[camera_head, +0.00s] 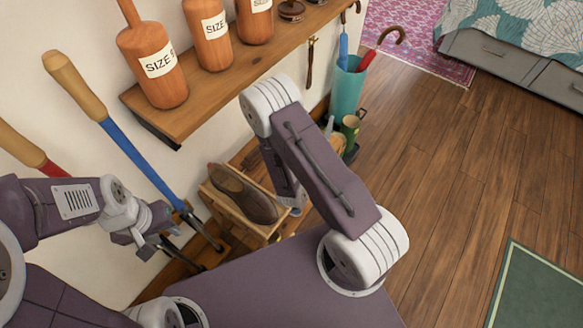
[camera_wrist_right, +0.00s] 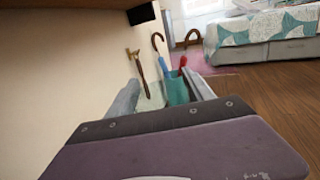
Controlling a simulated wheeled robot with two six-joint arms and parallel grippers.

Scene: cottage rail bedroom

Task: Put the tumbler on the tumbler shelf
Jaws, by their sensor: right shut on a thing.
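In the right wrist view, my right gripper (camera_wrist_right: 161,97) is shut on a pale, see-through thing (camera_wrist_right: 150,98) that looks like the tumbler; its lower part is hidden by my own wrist. In the head view my right arm covers its own gripper and what it holds. A wooden wall shelf (camera_head: 225,82) runs along the wall above my arm; I cannot tell whether it is the tumbler shelf. My left gripper (camera_head: 145,245) is at the lower left, near long-handled tools; its finger gap is unclear.
A teal umbrella stand (camera_head: 347,90) and a green cup-like thing (camera_head: 350,126) are beyond my right arm.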

